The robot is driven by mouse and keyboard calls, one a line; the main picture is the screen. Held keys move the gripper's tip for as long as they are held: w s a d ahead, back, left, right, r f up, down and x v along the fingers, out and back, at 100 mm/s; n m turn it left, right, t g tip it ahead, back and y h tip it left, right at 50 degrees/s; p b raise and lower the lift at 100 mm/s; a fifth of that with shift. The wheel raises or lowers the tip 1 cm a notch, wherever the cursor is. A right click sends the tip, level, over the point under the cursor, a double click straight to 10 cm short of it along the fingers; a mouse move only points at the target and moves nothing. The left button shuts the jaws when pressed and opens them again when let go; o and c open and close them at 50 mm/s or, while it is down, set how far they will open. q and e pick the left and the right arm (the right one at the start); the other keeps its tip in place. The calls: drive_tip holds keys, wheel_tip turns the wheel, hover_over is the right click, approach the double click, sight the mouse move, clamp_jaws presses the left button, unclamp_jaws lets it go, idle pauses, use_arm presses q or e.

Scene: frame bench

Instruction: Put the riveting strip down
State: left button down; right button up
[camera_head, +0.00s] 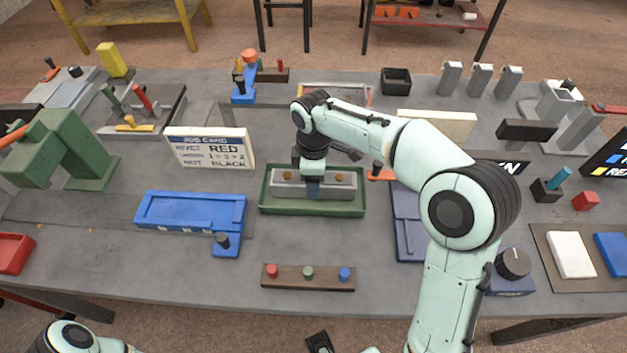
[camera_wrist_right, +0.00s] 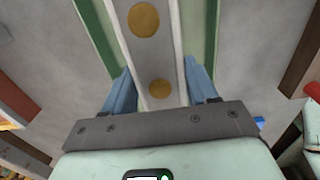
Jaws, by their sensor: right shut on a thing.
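The riveting strip (camera_head: 332,189) is a light grey bar with round brass-coloured spots. It lies lengthwise within the outline of a green tray (camera_head: 312,210) at the middle of the bench. My right gripper (camera_head: 313,188) points down and is shut across the strip's middle. In the right wrist view, the strip (camera_wrist_right: 151,55) runs between the blue fingers (camera_wrist_right: 158,92), with green tray walls on both sides. I cannot tell whether the strip touches the tray floor.
A blue tray (camera_head: 190,195) and job card (camera_head: 211,148) stand left of the green tray. A wooden block (camera_head: 307,287) with red, green and blue pegs lies in front. A blue-grey case (camera_head: 407,225) lies right. Bare bench separates the green tray and block.

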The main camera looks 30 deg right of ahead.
drive_tip(key=shift+f, duration=0.35)
drive_tip(key=shift+f, duration=0.1)
drive_tip(key=o, duration=1.4)
drive_tip(key=shift+f, duration=0.1)
wheel_tip(320, 180, up, 12)
drive_tip(key=p, duration=0.2)
drive_tip(key=shift+r, duration=0.2)
